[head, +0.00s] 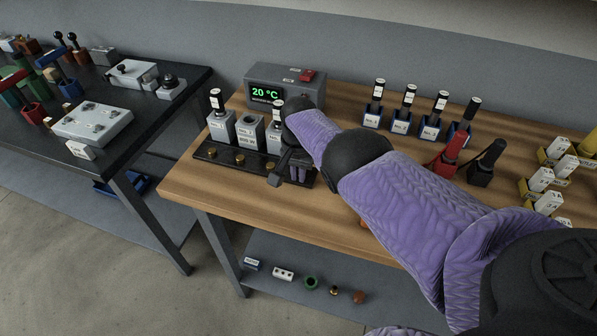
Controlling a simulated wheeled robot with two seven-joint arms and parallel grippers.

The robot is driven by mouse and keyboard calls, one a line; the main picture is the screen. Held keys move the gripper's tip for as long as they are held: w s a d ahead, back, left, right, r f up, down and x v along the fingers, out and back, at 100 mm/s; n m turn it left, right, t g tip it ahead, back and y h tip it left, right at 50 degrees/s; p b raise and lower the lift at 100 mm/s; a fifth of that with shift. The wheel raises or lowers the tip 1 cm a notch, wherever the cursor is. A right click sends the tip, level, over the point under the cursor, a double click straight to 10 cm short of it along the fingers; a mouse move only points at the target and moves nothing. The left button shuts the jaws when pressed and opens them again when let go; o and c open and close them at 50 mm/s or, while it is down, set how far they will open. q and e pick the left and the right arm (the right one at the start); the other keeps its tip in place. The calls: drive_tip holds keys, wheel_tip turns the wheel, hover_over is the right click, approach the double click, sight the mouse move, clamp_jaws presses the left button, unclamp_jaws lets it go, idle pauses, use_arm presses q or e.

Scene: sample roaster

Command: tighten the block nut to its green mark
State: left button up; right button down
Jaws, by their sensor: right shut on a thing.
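A black base plate (205,150) at the left front of the wooden table carries several grey blocks (222,127) in a row. Brass nuts (212,153) stand in front of them on the plate, with another brass nut (240,159) in front of the middle block. My right gripper (277,172) reaches in from the right and is low at the right end of this row, shut on what seems to be the right-hand brass nut. The fingers and forearm hide most of it. No green mark can be made out. My left gripper is out of view.
A grey display box (285,84) reading 20 °C stands behind the blocks. Black-capped vials in blue holders (372,118), a red bottle (447,155) and a black bottle (486,162) stand on the right. A black table (150,150) with fixtures is left, across a gap.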

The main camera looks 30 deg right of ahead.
drive_tip(key=c, duration=0.7)
unclamp_jaws()
drive_tip(key=shift+c, duration=0.2)
wheel_tip(320, 180, up, 10)
drive_tip(key=p, duration=0.8)
